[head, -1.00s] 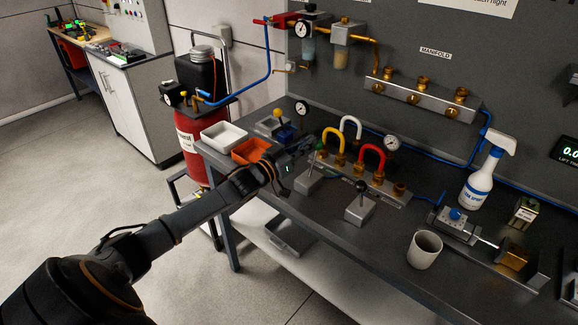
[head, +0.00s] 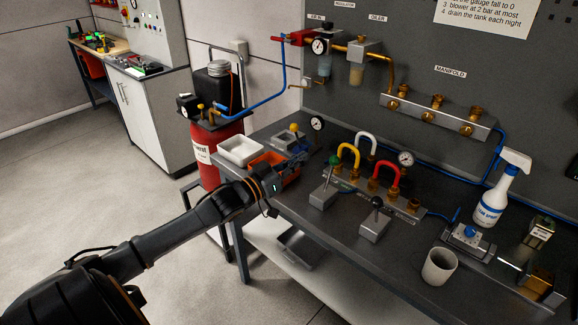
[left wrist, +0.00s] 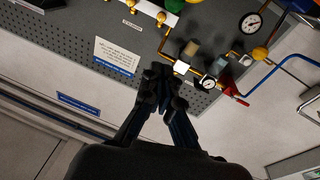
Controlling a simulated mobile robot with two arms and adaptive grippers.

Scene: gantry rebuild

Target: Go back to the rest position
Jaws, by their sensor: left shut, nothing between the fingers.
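My left gripper (head: 298,163) reaches in from the left, over the left end of the workbench (head: 352,262) beside the orange bin (head: 262,160). It is shut with nothing in it. In the left wrist view the closed fingers (left wrist: 163,82) point at the pegboard wall (left wrist: 80,30), with the gauge and regulator fittings beyond the fingertips. My right gripper shows in neither view.
A white bin (head: 241,150), lever valves (head: 322,196), colored hose loops (head: 386,170), a grey cup (head: 439,267) and a spray bottle (head: 494,198) stand on the bench. A red tank (head: 217,143) stands left of it. The floor at left (head: 90,190) is clear.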

